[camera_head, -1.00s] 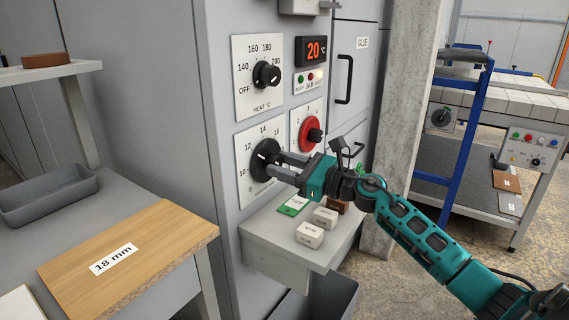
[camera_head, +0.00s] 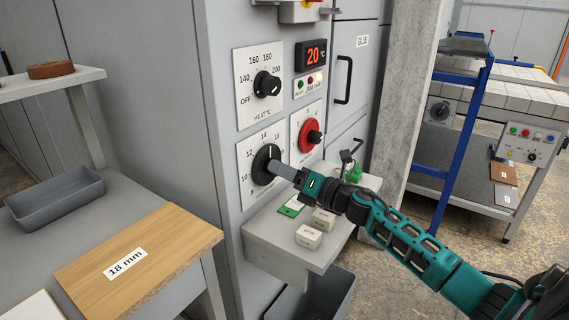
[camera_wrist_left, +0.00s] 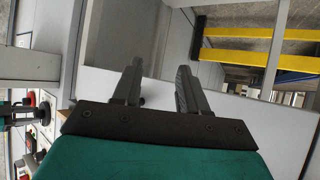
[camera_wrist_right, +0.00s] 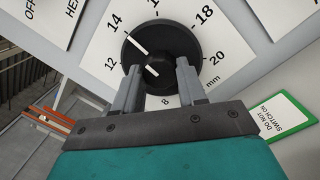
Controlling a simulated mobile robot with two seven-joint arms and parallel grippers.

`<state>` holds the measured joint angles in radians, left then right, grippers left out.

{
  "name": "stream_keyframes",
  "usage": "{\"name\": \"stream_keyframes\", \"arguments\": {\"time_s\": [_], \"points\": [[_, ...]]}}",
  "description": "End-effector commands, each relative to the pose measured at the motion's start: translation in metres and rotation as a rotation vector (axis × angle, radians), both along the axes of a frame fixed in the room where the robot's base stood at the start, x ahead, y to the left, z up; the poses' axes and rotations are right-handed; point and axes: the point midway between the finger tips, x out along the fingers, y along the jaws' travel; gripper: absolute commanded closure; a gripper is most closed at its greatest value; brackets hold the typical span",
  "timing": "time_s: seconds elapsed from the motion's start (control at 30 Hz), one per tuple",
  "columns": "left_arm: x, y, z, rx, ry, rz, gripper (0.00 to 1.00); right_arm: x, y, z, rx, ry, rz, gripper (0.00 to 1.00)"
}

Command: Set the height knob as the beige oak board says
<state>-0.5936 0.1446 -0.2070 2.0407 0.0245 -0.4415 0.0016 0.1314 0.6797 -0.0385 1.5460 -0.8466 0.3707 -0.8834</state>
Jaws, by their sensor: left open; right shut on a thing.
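The beige oak board (camera_head: 175,238) lies on the grey bench at left, with a white label reading "18 mm". The black height knob (camera_head: 262,164) is on the lower left dial of the grey machine. In the right wrist view, the knob (camera_wrist_right: 180,43) has a white pointer line directed at about 14 on its mm scale. My right gripper (camera_head: 275,170) is shut on the knob's middle grip; it also shows in the right wrist view (camera_wrist_right: 158,80). My left gripper (camera_wrist_left: 156,85) is open and empty, outside the head view.
A HEAT knob (camera_head: 267,84) sits above the height knob and a red knob (camera_head: 310,135) to its right. A small shelf (camera_head: 285,245) below holds white blocks (camera_head: 309,237) and a green-edged card (camera_head: 291,207). A grey tray (camera_head: 55,200) stands on the bench.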

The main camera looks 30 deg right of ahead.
Motion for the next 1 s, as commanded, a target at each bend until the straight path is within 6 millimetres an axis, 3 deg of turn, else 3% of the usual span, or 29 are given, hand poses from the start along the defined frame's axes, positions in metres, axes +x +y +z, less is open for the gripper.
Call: {"name": "stream_keyframes", "arguments": {"time_s": [0.67, 1.0], "points": [[-0.015, 0.027, 0.025, 0.051, 0.011, 0.039, 0.57, 0.0, 0.001, 0.005, 0.597, 0.247, -0.001, 0.9], [-0.018, 0.027, 0.053, 0.051, 0.019, 0.038, 0.57, 0.0, 0.001, 0.005, 0.895, 0.37, -0.001, 0.9]]}}
